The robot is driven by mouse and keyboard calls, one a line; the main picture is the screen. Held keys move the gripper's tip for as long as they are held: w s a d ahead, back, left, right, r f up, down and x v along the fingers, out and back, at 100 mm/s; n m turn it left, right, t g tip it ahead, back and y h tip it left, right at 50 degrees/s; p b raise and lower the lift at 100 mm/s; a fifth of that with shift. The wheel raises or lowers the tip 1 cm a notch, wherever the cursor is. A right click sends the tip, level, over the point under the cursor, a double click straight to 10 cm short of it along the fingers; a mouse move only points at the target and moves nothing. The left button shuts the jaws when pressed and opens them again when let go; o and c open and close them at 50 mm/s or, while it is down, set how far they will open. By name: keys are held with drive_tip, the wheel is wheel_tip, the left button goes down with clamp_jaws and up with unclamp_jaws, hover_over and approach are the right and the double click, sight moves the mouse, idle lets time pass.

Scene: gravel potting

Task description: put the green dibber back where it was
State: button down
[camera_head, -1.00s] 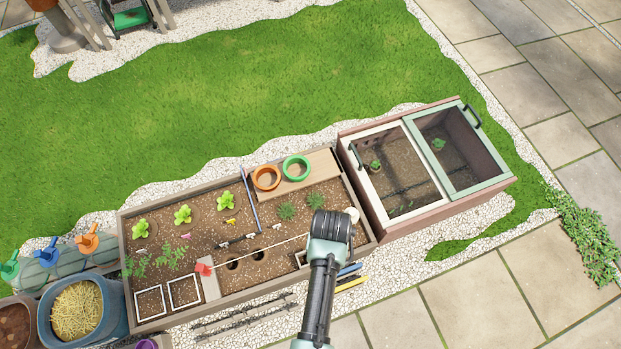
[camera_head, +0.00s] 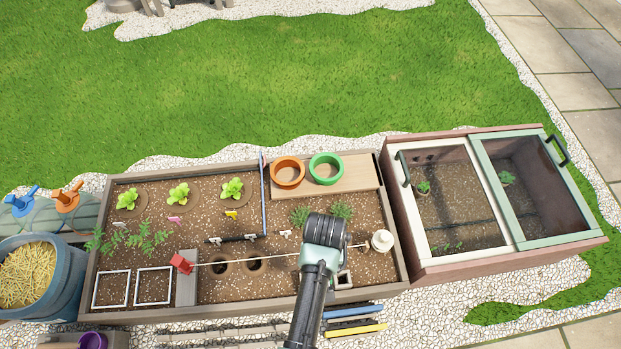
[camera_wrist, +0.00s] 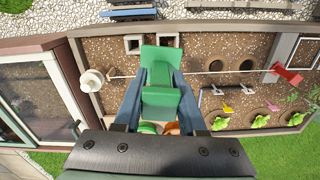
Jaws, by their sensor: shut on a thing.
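The green dibber (camera_wrist: 162,68) is between the two dark fingers of my gripper (camera_wrist: 161,88) in the wrist view. Its green block-like upper part fills the gap, and its lower end is hidden. In the head view my gripper (camera_head: 326,232) is over the right half of the planting bed (camera_head: 200,312); my own wrist hides its fingers and the dibber there. Two dark round holes (camera_head: 222,266) in the soil are left of my gripper, beside a stretched string.
The string runs from a red block (camera_head: 182,263) to near a white round knob (camera_head: 382,240). Small square frames (camera_head: 343,280) lie near the front edge. A glazed cold frame (camera_head: 460,200) stands right.

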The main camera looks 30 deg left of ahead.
wheel_tip(320, 180, down, 17)
drive_tip(key=a+n+b, duration=0.1)
drive_tip(key=a+b, duration=0.1)
drive_tip(key=b, duration=1)
drive_tip(key=shift+a, duration=0.25)
drive_tip(key=shift+f, duration=0.15)
drive_tip(key=shift+f, duration=0.15)
drive_tip(key=shift+c, duration=2.4)
unclamp_jaws()
wheel_tip(320, 180, up, 12)
drive_tip(key=p, duration=0.6)
drive_tip(key=shift+s+r+p, duration=0.1)
drive_tip(key=shift+r+p, duration=0.15)
drive_tip(key=shift+p, duration=0.1)
